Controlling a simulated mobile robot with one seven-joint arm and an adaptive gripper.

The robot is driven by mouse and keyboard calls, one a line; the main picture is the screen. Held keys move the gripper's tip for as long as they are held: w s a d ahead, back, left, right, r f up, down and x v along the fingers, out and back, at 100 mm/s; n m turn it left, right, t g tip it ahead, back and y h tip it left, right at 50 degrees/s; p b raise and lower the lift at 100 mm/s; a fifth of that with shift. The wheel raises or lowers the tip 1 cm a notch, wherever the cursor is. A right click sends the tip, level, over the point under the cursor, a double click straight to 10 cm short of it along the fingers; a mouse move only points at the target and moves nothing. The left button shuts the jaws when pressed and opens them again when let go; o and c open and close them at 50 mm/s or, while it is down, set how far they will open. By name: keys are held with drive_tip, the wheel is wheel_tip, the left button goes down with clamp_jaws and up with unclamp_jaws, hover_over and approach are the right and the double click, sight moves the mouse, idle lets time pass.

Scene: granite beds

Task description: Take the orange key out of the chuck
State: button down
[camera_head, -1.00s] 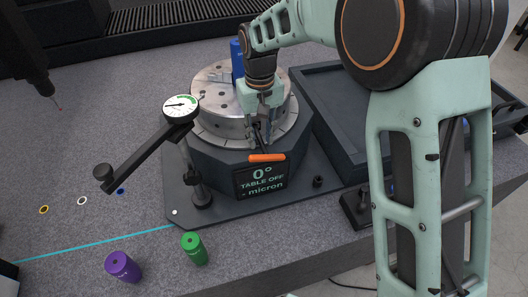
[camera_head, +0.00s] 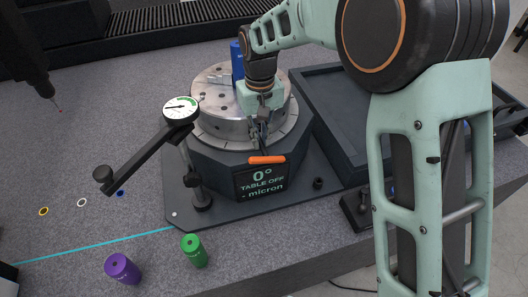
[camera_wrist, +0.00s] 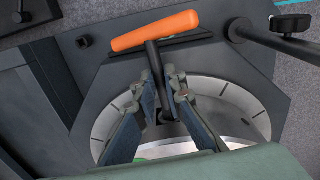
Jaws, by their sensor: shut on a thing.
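The orange key (camera_head: 267,160) has an orange cross handle and a dark shaft. It sits at the near side of the round metal chuck (camera_head: 214,97), above the lettered display. In the wrist view the orange handle (camera_wrist: 154,31) lies across the top and its dark shaft runs down between my fingers. My gripper (camera_head: 259,133) is shut on the shaft, below the handle in the wrist view (camera_wrist: 166,88). The shaft's far end is near the chuck's side; I cannot tell whether it is still inside.
A dial gauge (camera_head: 180,109) on a black stand is left of the chuck. A blue cylinder (camera_head: 237,62) stands on the chuck. Purple (camera_head: 122,268) and green (camera_head: 194,250) cylinders stand in front. A dark tray (camera_head: 335,125) is at right. The granite at left is mostly clear.

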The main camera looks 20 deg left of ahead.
sight(267, 159)
drive_tip(key=shift+d, duration=0.1)
drive_tip(key=shift+s+d, duration=0.25)
drive_tip(key=shift+s, duration=0.15)
drive_tip(key=shift+s+d, duration=0.1)
drive_tip(key=shift+s+d+b, duration=0.85)
drive_tip(key=shift+s+d, duration=0.5)
drive_tip(key=shift+s, duration=0.3)
